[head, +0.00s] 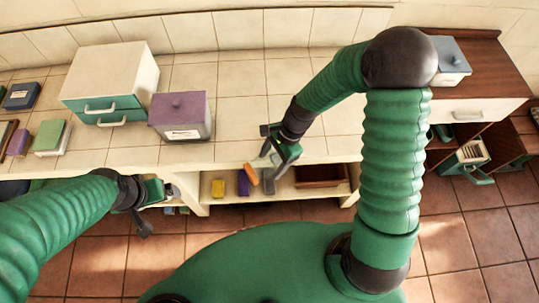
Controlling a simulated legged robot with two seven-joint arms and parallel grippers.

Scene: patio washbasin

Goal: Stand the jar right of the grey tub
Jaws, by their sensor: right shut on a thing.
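My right gripper (270,166) is in front of the counter's front edge, above the lower shelf. It is shut on a small pale thing with an orange end (251,174), probably the jar; the fingers hide much of it. A tub with a grey lid and pale body (452,64) stands on the brown top at the upper right, partly behind my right arm. My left gripper (148,208) is at the counter's front left, apart from the jar; its jaw state is unclear.
A purple lidded box (180,117) and a white cabinet with green drawers (112,82) stand on the tiled counter (240,75). Yellow and purple items and a brown tray (320,174) are on the lower shelf. The brown top (478,72) has bare room right of the grey-lidded tub.

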